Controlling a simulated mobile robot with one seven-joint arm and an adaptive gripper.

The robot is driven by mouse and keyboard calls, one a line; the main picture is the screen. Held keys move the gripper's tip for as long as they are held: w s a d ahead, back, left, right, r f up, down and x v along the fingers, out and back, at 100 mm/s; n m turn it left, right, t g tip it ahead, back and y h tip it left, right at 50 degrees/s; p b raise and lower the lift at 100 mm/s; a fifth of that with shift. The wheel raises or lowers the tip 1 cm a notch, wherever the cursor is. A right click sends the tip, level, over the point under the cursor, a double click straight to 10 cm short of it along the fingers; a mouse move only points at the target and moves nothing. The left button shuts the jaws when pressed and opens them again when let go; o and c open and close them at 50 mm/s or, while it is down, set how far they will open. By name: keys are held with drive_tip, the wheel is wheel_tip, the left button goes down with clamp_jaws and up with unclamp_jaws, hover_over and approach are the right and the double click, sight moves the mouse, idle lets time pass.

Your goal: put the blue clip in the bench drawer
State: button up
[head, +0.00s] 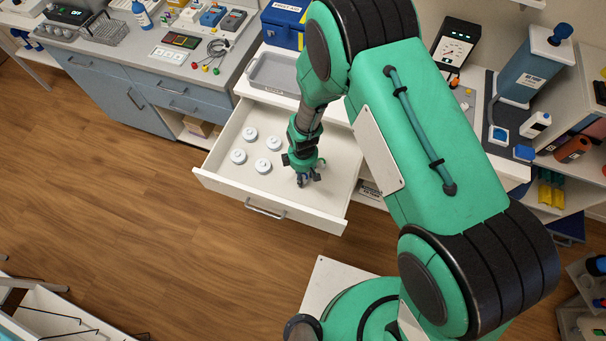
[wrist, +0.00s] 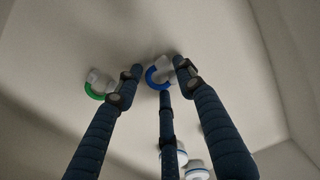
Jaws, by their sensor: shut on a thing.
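The bench drawer (head: 222,174) is pulled out below the worktop, with its white floor showing. My gripper (head: 303,181) is pointing down inside it, toward the right part. In the wrist view, my gripper (wrist: 160,76) has its three dark fingers closed around the blue clip (wrist: 153,80), a white piece with a blue ring. The clip is hidden in the head view. I cannot tell whether it touches the drawer floor.
Several white round pieces (head: 263,165) lie in the drawer left of my gripper. The wrist view shows a green-ringed piece (wrist: 93,92) to the left and white ones (wrist: 197,170) below. A grey tray (head: 272,74) and a blue box (head: 284,22) stand on the worktop behind.

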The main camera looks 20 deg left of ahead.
sight(303, 176)
drive_tip(key=shift+f, duration=0.15)
drive_tip(key=o, duration=0.7)
drive_tip(key=shift+o, duration=0.2)
drive_tip(key=shift+r, duration=0.2)
wheel_tip(303, 176, up, 12)
drive_tip(key=p, duration=0.1)
drive_tip(key=shift+p, duration=0.3)
idle(0.5)
